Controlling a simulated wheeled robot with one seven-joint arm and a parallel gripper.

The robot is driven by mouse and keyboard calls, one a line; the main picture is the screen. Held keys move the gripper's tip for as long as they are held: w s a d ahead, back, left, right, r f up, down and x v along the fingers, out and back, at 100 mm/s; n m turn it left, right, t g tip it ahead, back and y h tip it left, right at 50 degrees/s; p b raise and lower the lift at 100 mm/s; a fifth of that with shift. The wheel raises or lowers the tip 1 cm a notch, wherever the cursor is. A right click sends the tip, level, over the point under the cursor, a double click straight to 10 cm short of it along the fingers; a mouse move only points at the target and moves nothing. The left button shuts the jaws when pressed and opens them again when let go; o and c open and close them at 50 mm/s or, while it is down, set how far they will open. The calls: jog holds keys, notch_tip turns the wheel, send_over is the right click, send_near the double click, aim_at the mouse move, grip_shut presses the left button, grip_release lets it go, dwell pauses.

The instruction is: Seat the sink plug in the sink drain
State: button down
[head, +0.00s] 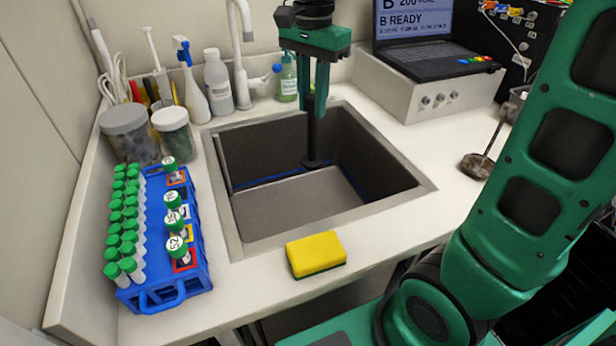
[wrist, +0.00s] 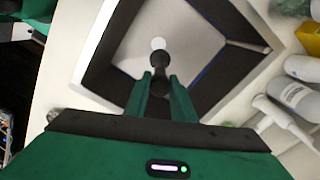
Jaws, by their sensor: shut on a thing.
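My gripper (head: 312,88) is shut on the sink plug (head: 313,130), a black upright stem with a wider flat foot. It holds the plug over the sink, with the foot down inside the basin. In the wrist view the plug (wrist: 160,62) sits between the fingertips (wrist: 160,82). The sink (head: 242,245) has a grey rim, dark walls and a pale grey floor. I cannot tell whether the plug touches the floor.
A yellow sponge (head: 316,254) lies at the sink's front rim. A blue tube rack (head: 160,290) stands left. Jars, bottles (head: 218,85) and the tap (head: 240,60) stand behind. A laptop on a white box (head: 430,95) is back right. Counter right of the sink is mostly clear.

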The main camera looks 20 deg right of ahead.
send_near(313, 161)
jog(key=f, duration=0.2)
jog(key=w+f, duration=0.1)
jog(key=f, duration=0.1)
jog(key=w+f, duration=0.1)
jog(key=shift+f, duration=0.4)
notch_tip(313, 161, down, 14)
jog(key=s, duration=0.1)
jog(key=shift+s, duration=0.3)
jog(key=shift+d+f, duration=0.1)
jog(key=shift+f, duration=1)
dwell(1.5)
jog(key=c, duration=1.4)
grip_release()
notch_tip(313, 161, up, 11)
jog(key=shift+f, duration=0.15)
